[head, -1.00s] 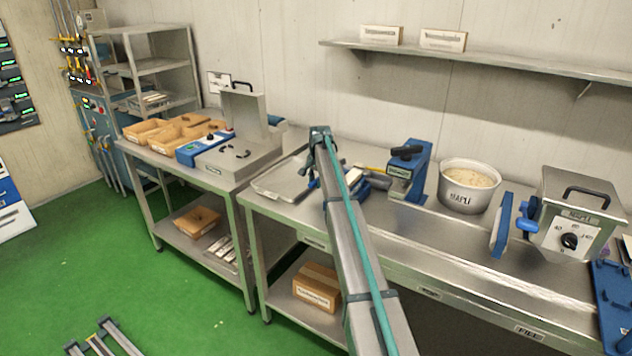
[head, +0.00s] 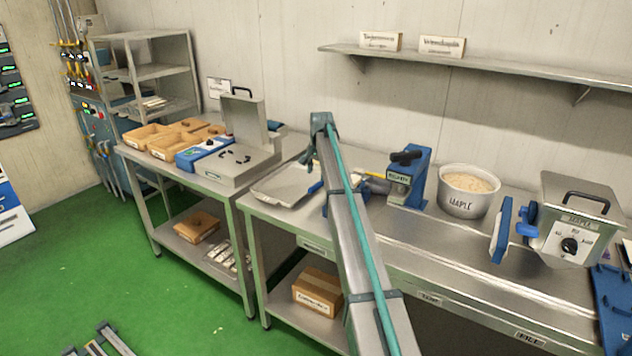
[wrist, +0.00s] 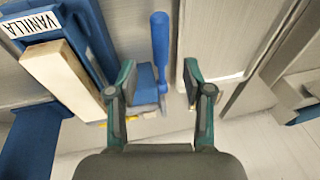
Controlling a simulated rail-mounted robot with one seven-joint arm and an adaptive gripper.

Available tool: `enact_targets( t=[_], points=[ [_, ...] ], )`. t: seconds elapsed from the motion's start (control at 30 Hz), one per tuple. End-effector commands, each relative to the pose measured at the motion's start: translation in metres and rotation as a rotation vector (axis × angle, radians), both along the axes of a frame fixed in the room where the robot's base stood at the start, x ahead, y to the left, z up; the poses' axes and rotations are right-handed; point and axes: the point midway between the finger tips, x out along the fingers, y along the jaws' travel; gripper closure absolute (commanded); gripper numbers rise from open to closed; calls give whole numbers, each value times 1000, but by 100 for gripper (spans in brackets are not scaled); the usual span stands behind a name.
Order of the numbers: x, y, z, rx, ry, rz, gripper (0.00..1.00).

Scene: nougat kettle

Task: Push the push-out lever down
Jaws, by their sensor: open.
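A blue lever with a rounded upright handle (wrist: 160,42), which looks like the push-out lever, shows in the wrist view. It lies between the fingertips of my open gripper (wrist: 158,80). A gap shows on both sides of the handle, and I see no clear contact. To its left is a blue fixture (wrist: 97,32) with a VANILLA label (wrist: 30,24) and a long cream bar (wrist: 62,82) along it. In the head view my arm hides most of this fixture and my gripper.
A metal tray (head: 275,190) lies left of my arm on the steel bench (head: 450,245). A wall shelf (head: 500,66) hangs above.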

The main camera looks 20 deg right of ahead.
Motion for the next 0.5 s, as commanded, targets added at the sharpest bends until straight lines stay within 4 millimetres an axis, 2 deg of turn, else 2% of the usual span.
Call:
enact_targets(
  t=[0.03, 0.2, 0.5],
  points=[
    [-3, 0, 10, 0, -1, 0, 49],
    [-8, 0, 31, -1, -1, 0, 49],
    [-11, 0, 40, 0, 1, 0, 49]
  ],
)
